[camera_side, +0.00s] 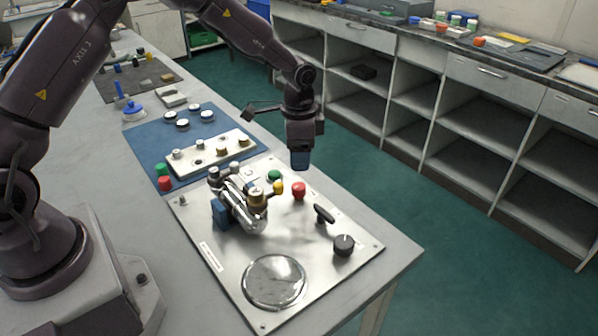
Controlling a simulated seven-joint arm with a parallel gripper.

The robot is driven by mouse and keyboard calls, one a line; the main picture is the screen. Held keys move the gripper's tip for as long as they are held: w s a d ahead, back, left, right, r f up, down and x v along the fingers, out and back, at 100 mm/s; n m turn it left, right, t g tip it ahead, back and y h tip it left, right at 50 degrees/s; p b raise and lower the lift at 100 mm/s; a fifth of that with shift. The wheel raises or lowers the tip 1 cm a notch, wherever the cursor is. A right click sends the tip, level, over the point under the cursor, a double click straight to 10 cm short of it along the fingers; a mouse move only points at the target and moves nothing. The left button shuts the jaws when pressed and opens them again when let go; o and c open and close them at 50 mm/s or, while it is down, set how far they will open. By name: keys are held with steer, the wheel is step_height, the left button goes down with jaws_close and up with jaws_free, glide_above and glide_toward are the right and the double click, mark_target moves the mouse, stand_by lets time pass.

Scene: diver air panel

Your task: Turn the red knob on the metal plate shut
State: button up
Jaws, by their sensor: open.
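The metal plate (215,246) lies flat near the front end of the table. The red knob (299,191) stands on the plate near its right edge, between a yellow-tipped fitting and a black lever. My gripper (300,160) hangs pointing down above the plate's far right part, over the red knob in the picture and apart from it. It is open and holds nothing that I can see. The gap between its fingers is too small to make out. The turn position of the red knob cannot be told.
Near the knob are a green knob (274,175), the yellow-tipped fitting (278,187), the black lever (324,214) and a black knob (344,244). A round gauge (273,281) sits in front. A blue mat (151,146) lies behind.

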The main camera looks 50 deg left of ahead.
step_height(320, 180, up, 4)
steer(key=shift+r, duration=0.1)
stand_by(0.4)
steer(key=s+d+r+n+t, duration=0.1)
steer(key=s+r+n+t, duration=0.1)
steer(key=s+r, duration=0.7)
steer(key=s+d+r+n+t, duration=0.1)
steer(key=s+r+n+t, duration=0.2)
steer(key=s+r, duration=0.6)
steer(key=s+n, duration=0.2)
steer(key=s, duration=0.6)
steer(key=shift+s+r, duration=0.2)
steer(key=shift+s, duration=0.2)
steer(key=shift+d, duration=0.1)
